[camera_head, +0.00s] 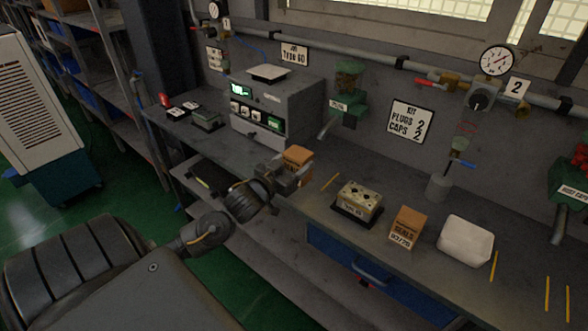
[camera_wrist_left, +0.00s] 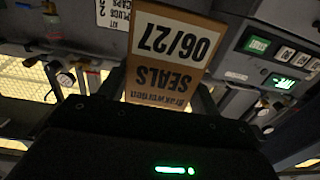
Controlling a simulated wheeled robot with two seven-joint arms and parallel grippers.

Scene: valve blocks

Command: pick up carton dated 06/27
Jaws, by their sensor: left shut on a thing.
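An orange-brown carton with a white label reading 06/27 and SEALS (camera_wrist_left: 172,50) shows upside down in the left wrist view, close up between the fingers of my left gripper. In the head view the same carton (camera_head: 298,156) is at the front edge of the bench, left of centre. My left gripper (camera_head: 290,173) is shut on it. I cannot tell whether the carton touches the bench. A second orange-brown carton (camera_head: 407,227), labelled SEALS with a date that looks like 03/29, stands on the bench further right. My right gripper is not in view.
A valve block (camera_head: 358,201) on a dark base stands between the cartons. A white bin (camera_head: 465,242) and a grey cup (camera_head: 438,187) stand to the right. A grey test unit (camera_head: 278,105) is behind my left gripper. A green dispenser (camera_head: 349,95) overhangs the bench.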

